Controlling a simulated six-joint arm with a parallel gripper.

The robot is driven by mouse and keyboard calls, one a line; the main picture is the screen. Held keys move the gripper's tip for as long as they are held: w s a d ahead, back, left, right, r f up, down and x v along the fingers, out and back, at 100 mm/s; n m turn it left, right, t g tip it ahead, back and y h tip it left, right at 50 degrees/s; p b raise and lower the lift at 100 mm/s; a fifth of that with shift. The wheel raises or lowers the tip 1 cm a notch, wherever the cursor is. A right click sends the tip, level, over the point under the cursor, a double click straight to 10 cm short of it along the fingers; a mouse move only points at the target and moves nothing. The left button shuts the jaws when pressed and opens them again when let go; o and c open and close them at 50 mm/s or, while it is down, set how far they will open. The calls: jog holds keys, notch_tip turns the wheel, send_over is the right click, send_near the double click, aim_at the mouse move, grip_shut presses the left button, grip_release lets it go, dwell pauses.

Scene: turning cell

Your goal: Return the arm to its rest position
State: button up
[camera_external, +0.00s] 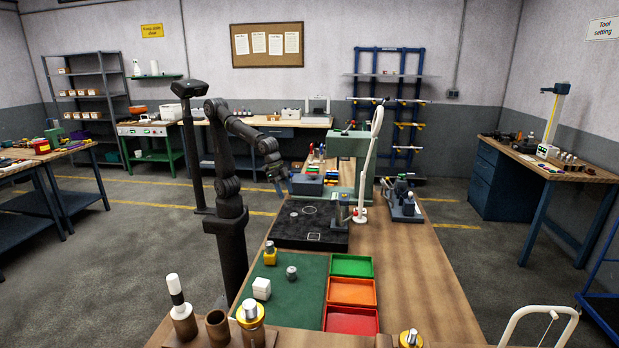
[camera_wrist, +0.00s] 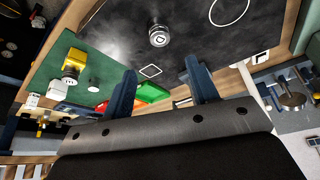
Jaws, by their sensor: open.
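My arm rises from its base at the left side of the bench in the external view and bends over toward the bench. My gripper (camera_external: 279,182) hangs in the air above the far part of the black mat (camera_external: 285,236). In the wrist view my gripper (camera_wrist: 160,68) shows two blue fingers spread wide, with nothing between them. A small metal cylinder (camera_wrist: 158,36) stands on the black mat (camera_wrist: 200,20), beyond the fingertips and apart from them.
A green mat (camera_external: 305,284) carries a yellow-based part (camera_external: 270,256), a grey part (camera_external: 291,272) and a white block (camera_external: 262,288). Green (camera_external: 352,265), orange (camera_external: 352,290) and red (camera_external: 351,319) trays adjoin it. A green machine (camera_external: 350,150) and white lamp (camera_external: 369,165) stand beyond.

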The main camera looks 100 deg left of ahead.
aim_at(294, 214)
jog(key=x, duration=1.2)
jog(key=shift+f, duration=0.2)
jog(key=shift+r, duration=0.8)
